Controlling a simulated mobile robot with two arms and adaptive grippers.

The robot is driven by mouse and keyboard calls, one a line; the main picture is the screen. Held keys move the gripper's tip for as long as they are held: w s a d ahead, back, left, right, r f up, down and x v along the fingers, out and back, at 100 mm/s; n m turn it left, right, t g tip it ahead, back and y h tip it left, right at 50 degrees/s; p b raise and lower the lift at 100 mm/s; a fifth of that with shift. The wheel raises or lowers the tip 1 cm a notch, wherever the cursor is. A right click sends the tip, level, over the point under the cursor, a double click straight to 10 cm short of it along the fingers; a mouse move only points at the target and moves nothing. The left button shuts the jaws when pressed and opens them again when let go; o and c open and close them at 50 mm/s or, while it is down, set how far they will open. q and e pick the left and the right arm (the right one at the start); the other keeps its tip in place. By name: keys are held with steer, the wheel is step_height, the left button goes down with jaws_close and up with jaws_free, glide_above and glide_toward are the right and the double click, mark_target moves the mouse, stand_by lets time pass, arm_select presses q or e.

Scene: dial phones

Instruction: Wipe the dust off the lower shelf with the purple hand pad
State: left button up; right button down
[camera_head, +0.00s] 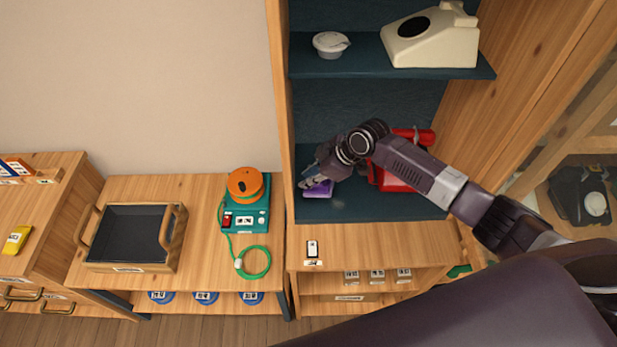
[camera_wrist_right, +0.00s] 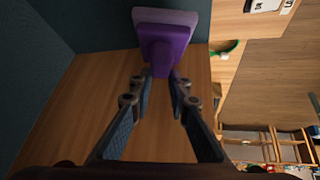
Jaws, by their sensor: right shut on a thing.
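The purple hand pad (camera_head: 320,190) is at the left part of the dark teal lower shelf (camera_head: 400,211). My right gripper (camera_head: 319,178) is shut on it. In the right wrist view the pad (camera_wrist_right: 165,38) stands out beyond the fingertips (camera_wrist_right: 161,80), its grip between them and its broad pale face turned away. I cannot tell whether the pad touches the shelf. A faint lighter patch shows on the shelf near the pad, but dust is hard to make out. My left gripper is not in view.
A red phone (camera_head: 395,183) stands on the lower shelf right of the gripper, partly behind my arm. The upper shelf (camera_head: 345,68) above holds a cream phone (camera_head: 432,42) and a small white dish (camera_head: 330,43). The cabinet's wooden side wall (camera_head: 279,100) is close on the left.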

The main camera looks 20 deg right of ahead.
step_height(320, 180, up, 2)
steer(key=shift+r+p, duration=0.1)
steer(key=shift+p, duration=0.5)
steer(key=shift+r, duration=1.4)
